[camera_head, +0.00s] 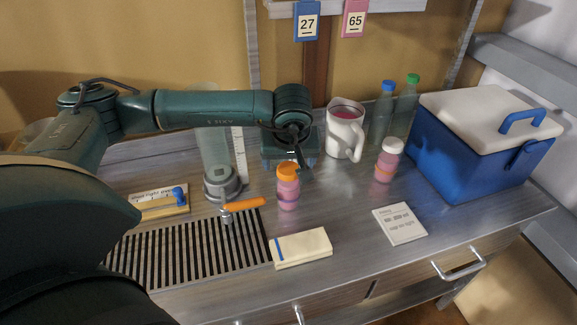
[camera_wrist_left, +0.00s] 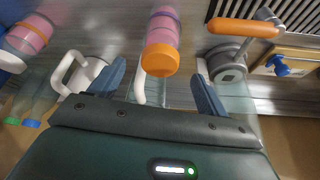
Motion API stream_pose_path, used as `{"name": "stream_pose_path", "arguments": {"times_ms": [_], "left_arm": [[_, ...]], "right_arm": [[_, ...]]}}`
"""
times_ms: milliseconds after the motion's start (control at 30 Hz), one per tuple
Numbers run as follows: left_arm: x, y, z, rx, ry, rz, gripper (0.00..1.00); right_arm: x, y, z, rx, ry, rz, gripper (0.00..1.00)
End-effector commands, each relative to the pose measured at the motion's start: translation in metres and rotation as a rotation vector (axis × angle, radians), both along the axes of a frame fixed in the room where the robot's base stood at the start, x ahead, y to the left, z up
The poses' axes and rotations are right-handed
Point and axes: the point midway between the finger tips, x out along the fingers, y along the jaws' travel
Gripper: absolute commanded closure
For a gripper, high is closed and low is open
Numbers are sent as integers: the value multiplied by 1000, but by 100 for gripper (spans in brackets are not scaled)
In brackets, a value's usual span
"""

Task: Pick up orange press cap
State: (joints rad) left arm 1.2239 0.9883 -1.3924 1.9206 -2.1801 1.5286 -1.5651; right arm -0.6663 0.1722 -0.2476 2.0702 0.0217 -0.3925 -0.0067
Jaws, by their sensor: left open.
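The orange cap (camera_head: 289,171) sits on a small upright jar of pink contents (camera_head: 288,192) at the middle of the metal bench. In the left wrist view the orange cap (camera_wrist_left: 160,60) lies in line with the space between my two fingers. My left gripper (camera_head: 302,160) is open and empty, close behind and above the cap; whether it touches cannot be told. Its blue fingers also show in the left wrist view (camera_wrist_left: 158,72). A grey device (camera_head: 222,184) with an orange handle (camera_head: 244,204) stands left of the jar. My right gripper is not in view.
A white jug (camera_head: 345,130) stands behind, and a white-capped pink jar (camera_head: 387,160) stands to the right. A blue cooler (camera_head: 470,160) fills the bench's right end. A slotted grate (camera_head: 190,250), a cream block (camera_head: 301,248) and a white card (camera_head: 400,224) lie in front.

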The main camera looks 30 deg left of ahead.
Motion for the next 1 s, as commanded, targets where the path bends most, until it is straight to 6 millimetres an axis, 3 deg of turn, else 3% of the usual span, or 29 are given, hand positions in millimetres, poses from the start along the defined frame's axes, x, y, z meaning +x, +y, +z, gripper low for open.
{"name": "stream_pose_path", "arguments": {"times_ms": [200, 433, 1000], "left_arm": [[7, 6, -22, 1, 2, 1, 23], [7, 6, -24, 0, 0, 0, 23], [7, 6, -23, 0, 0, 1, 69]], "right_arm": [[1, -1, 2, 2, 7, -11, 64], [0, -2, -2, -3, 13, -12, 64], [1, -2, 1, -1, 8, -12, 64]]}}
